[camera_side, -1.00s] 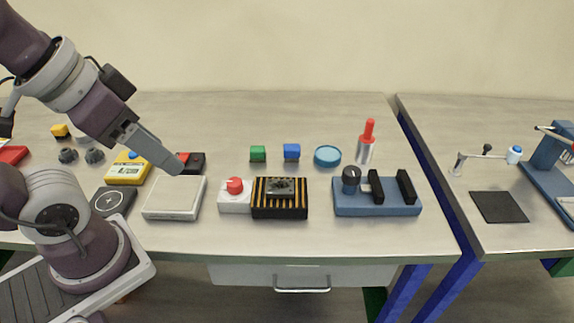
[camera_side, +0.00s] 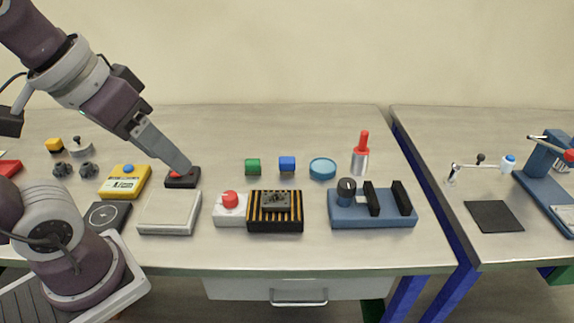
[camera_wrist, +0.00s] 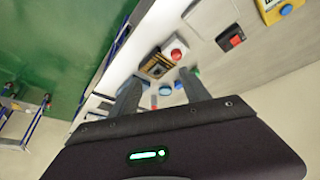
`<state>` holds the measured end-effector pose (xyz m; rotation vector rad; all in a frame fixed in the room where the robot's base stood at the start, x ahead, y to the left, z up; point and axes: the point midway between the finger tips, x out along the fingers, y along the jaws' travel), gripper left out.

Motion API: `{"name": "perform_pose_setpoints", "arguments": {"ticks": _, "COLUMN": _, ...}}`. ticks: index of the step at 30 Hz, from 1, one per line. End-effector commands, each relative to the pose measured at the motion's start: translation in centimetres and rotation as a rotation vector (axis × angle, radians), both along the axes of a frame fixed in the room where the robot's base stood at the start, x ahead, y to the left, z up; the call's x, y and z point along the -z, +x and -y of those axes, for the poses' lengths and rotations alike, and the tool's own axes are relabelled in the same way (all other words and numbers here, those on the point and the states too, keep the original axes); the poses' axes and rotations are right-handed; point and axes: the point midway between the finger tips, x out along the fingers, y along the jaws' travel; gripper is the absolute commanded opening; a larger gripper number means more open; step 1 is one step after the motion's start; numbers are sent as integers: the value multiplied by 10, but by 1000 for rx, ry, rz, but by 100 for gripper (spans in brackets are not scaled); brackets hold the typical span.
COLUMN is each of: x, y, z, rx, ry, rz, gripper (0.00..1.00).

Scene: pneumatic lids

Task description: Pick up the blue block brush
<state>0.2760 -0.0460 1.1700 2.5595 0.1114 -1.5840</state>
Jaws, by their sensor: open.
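A small blue block (camera_side: 287,164) sits on the grey table between a green block (camera_side: 253,166) and a round blue dish (camera_side: 322,168); I see no bristles on it. My gripper (camera_side: 187,171) is above the table, left of the blue block and well apart from it. In the side view its fingers overlap the black box with a red button (camera_side: 182,178). In the wrist view my gripper (camera_wrist: 158,88) shows its two fingers spread with nothing held. I cannot make out the blue block surely there.
A striped black box (camera_side: 275,212), a white box with a red button (camera_side: 229,210) and a blue stand with black uprights (camera_side: 372,212) line the front. A red-topped cylinder (camera_side: 361,155) stands at the back right. A second table (camera_side: 450,125) lies beyond a gap.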

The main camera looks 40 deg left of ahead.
Motion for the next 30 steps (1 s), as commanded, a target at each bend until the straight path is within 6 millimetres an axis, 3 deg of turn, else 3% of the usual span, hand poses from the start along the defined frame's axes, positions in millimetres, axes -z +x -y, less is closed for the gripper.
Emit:
{"name": "perform_pose_setpoints", "arguments": {"ticks": 4, "x": -19, "y": 89, "z": -10, "rx": -487, "ry": -221, "rz": -124, "gripper": 55}}
{"name": "perform_pose_setpoints", "arguments": {"ticks": 7, "x": -7, "y": 161, "z": -23, "rx": -898, "ry": -353, "rz": -203, "gripper": 55}}
{"name": "perform_pose_setpoints", "arguments": {"ticks": 10, "x": 29, "y": 229, "z": -40, "rx": -1316, "ry": -442, "rz": -260, "gripper": 55}}
{"name": "perform_pose_setpoints", "arguments": {"ticks": 12, "x": 63, "y": 267, "z": -51, "rx": -1587, "ry": -479, "rz": -280, "gripper": 55}}
{"name": "perform_pose_setpoints", "arguments": {"ticks": 15, "x": 112, "y": 304, "z": -65, "rx": -1899, "ry": -503, "rz": -281, "gripper": 55}}
{"name": "perform_pose_setpoints", "arguments": {"ticks": 18, "x": 146, "y": 323, "z": -73, "rx": -2097, "ry": -512, "rz": -267, "gripper": 55}}
{"name": "perform_pose_setpoints", "arguments": {"ticks": 21, "x": 164, "y": 330, "z": -76, "rx": -2186, "ry": -513, "rz": -258, "gripper": 55}}
{"name": "perform_pose_setpoints", "arguments": {"ticks": 30, "x": 212, "y": 324, "z": -74, "rx": -2199, "ry": -511, "rz": -259, "gripper": 55}}
